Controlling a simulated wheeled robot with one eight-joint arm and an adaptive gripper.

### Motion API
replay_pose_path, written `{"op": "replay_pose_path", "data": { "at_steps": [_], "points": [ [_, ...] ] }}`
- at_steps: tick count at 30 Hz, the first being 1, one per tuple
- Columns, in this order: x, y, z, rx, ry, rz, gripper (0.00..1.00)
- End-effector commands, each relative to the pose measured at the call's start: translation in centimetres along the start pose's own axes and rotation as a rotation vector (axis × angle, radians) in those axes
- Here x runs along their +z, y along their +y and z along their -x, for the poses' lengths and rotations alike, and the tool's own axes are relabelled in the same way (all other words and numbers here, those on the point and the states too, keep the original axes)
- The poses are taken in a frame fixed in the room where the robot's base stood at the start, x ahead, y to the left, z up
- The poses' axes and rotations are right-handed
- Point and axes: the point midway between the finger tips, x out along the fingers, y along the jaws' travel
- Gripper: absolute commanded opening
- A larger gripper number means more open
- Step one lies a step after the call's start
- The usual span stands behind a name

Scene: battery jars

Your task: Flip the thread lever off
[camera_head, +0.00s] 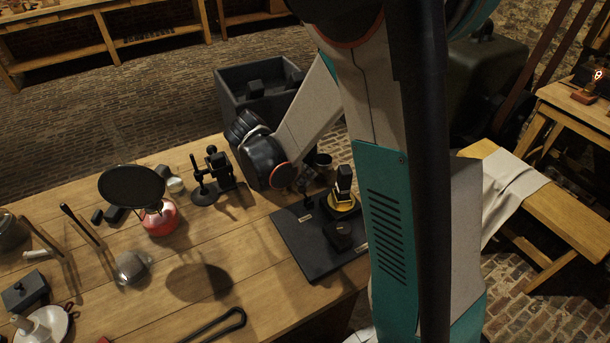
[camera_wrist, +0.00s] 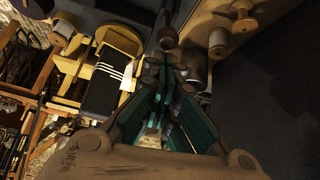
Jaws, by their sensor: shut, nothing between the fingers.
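I cannot pick out the thread lever for certain. A black base board (camera_head: 292,243) with small pale labels lies at the table's right end. It carries a yellow round piece with a dark upright block (camera_head: 342,188) and a low dark block (camera_head: 345,235). In the wrist view a yellow disc (camera_wrist: 122,38) and a black block with white stripes (camera_wrist: 103,92) show at left of my gripper (camera_wrist: 168,82). Its teal fingers are shut and empty, close to small dark posts and knobs. In the head view my arm hides part of the board, and the fingers are not clear.
The wooden table (camera_head: 240,235) also holds a red burner (camera_head: 159,219) under a black pan (camera_head: 132,185), a glass jar (camera_head: 132,267) and a small dark stand (camera_head: 220,165). A dark open box (camera_head: 240,92) stands behind. A cloth-draped bench (camera_head: 508,187) is at right.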

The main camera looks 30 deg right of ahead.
Motion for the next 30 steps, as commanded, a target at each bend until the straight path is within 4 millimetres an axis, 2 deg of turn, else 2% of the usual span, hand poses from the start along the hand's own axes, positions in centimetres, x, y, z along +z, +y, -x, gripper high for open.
{"op": "replay_pose_path", "data": {
  "at_steps": [9,20,25,30],
  "points": [
    [-0.5,0.2,-1.2,0.001,0.000,-0.001,0.00],
    [-0.7,0.1,-1.2,0.000,0.000,0.000,0.00],
    [-2.2,-0.1,-0.8,0.000,0.000,0.000,0.00],
    [-4.9,-0.4,-0.2,-0.001,0.000,0.002,0.00]
  ]
}}
